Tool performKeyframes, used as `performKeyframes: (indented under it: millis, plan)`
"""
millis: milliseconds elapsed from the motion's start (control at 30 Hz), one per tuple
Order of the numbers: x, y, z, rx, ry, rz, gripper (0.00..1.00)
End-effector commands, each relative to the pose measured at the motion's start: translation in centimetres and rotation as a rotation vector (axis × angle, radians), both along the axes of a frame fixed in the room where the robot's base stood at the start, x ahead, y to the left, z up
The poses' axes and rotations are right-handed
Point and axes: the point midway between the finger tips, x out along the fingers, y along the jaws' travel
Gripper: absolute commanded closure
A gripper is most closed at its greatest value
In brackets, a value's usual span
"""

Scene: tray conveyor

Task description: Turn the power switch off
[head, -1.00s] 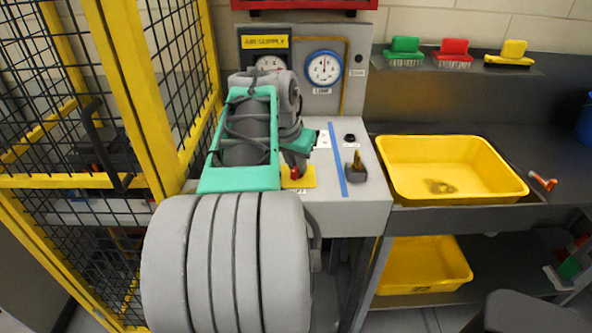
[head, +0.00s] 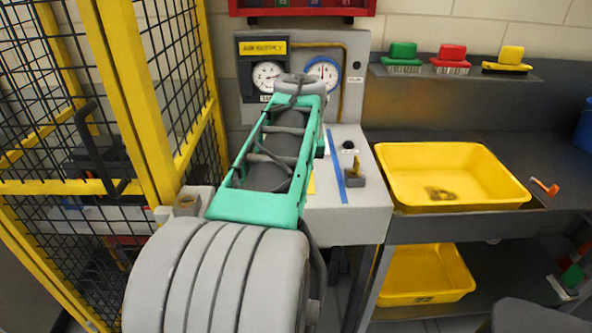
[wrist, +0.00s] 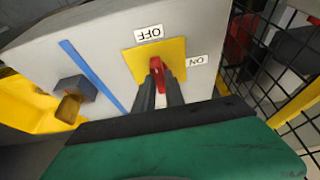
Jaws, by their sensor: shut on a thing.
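The power switch is a red handle (wrist: 159,70) on a yellow plate (wrist: 177,53) on the sloping face of a grey panel. In the wrist view, an upside-down OFF label (wrist: 149,33) lies above the plate and an ON label (wrist: 197,61) lies to its right. My gripper (wrist: 161,84) is shut on the red handle, with its dark fingers on either side. The handle runs roughly up and down in that view, nearly in line with the OFF label.
On the panel, a blue strip (head: 336,165) separates the switch from a grey block with a yellow lever (head: 355,177). Gauges (head: 323,72) stand behind. A yellow mesh fence (head: 148,110) is close on the left. A yellow bin (head: 450,178) is on the right.

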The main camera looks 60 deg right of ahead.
Motion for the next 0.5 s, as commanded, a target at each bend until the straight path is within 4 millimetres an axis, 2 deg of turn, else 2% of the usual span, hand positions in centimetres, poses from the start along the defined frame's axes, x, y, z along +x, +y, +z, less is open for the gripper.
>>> performKeyframes:
  millis: [267,300,500]
  plan:
    - [0.04,-0.01,0.03,-0.001,0.001,0.003,1.00]
    - [0.04,-0.01,0.03,-0.001,0.001,0.003,0.83]
    - [0.04,-0.01,0.02,-0.001,0.000,0.002,0.67]
